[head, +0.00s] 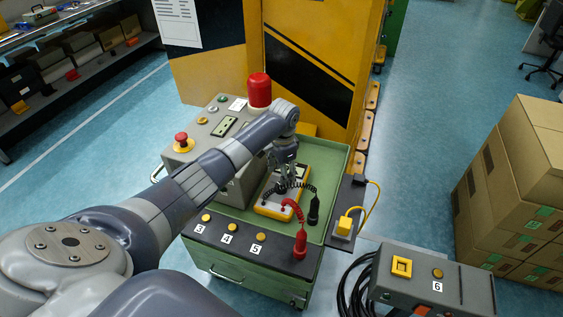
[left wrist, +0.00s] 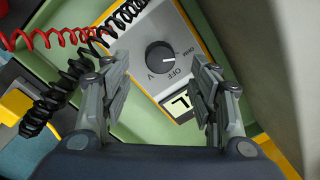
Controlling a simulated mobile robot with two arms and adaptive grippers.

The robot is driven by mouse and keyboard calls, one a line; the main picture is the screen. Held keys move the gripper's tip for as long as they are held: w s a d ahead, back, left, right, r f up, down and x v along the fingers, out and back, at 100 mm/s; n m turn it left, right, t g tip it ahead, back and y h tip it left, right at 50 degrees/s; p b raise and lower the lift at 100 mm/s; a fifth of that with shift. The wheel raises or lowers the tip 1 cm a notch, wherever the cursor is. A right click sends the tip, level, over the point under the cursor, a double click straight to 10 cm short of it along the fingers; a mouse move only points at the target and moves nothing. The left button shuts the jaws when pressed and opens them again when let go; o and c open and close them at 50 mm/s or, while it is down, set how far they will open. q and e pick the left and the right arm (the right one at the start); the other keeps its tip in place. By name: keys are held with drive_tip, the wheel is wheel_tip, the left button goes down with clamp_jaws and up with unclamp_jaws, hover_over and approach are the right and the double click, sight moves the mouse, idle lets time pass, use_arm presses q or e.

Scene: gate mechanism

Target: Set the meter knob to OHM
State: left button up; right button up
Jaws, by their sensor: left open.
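The meter (head: 268,209), grey with a yellow rim, lies in the green tray on the cart. In the left wrist view its grey face (left wrist: 140,45) carries a round dark knob (left wrist: 159,57) with V, OFF and OHM printed around it. A short white mark on the knob points right, roughly toward the OFF and OHM side; the exact setting is hard to tell. My left gripper (head: 285,177) is above the meter, and in its wrist view the open fingers (left wrist: 160,70) stand on either side of the knob, apart from it. My right gripper is not in view.
A red probe (head: 300,243) and a black probe (head: 314,208) with coiled leads lie beside the meter. A grey panel with a red emergency button (head: 181,140) and a red beacon (head: 259,90) stand behind. A yellow plug (head: 344,224) sits at the right edge.

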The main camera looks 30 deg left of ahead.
use_arm(q)
wheel_tip(320, 180, up, 6)
drive_tip(key=shift+d, duration=0.2)
drive_tip(key=shift+s, duration=0.1)
idle(0.5)
